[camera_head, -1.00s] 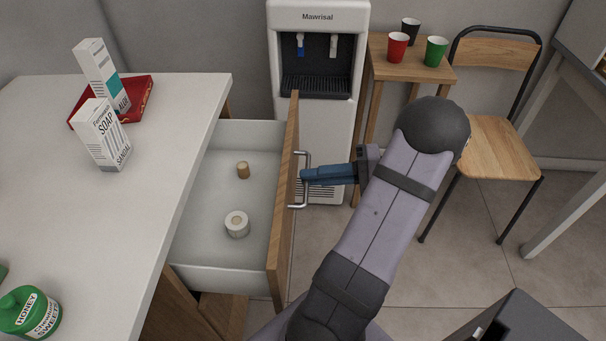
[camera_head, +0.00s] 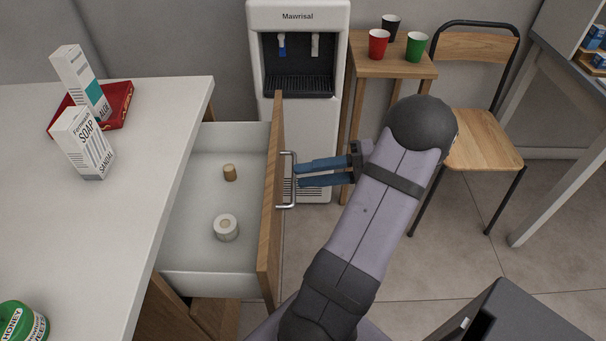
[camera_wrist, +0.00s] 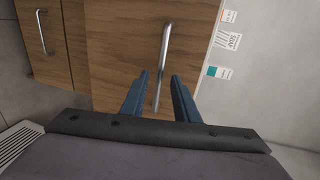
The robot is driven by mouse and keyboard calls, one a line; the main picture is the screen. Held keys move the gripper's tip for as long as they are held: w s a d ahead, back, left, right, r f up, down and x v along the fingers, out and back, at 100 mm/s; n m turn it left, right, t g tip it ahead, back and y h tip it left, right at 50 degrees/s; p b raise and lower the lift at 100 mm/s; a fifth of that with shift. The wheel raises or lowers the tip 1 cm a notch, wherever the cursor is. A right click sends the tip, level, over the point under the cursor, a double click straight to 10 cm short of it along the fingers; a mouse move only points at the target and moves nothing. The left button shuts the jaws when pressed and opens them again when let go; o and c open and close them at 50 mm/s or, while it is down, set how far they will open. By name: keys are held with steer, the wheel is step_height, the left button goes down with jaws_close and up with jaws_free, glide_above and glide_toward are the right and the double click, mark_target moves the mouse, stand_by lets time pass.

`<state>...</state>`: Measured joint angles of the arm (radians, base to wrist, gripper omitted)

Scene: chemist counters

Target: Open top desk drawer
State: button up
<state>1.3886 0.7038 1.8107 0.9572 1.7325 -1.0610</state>
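The top desk drawer (camera_head: 207,205) stands pulled well out from under the white desk (camera_head: 130,130). Its inside shows a cork (camera_head: 229,173) and a white roll of tape (camera_head: 225,227). Its wooden front carries a metal bar handle (camera_head: 291,181). My gripper (camera_head: 297,173) is open, with its two blue fingers apart and their tips close to the handle. In the wrist view the handle (camera_wrist: 163,62) shows with its lower end between my gripper's fingertips (camera_wrist: 160,76). The fingers do not close on it; whether either touches it I cannot tell.
Soap boxes (camera_head: 84,143) and a red tray (camera_head: 117,107) sit on the desk, with a green honey jar (camera_head: 22,322) near the front. A water dispenser (camera_head: 298,20) stands behind the drawer. A small table with cups (camera_head: 378,44) and a chair (camera_head: 480,140) stand right.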

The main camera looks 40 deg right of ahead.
steer(key=v, duration=0.5)
steer(key=shift+s+d, duration=0.15)
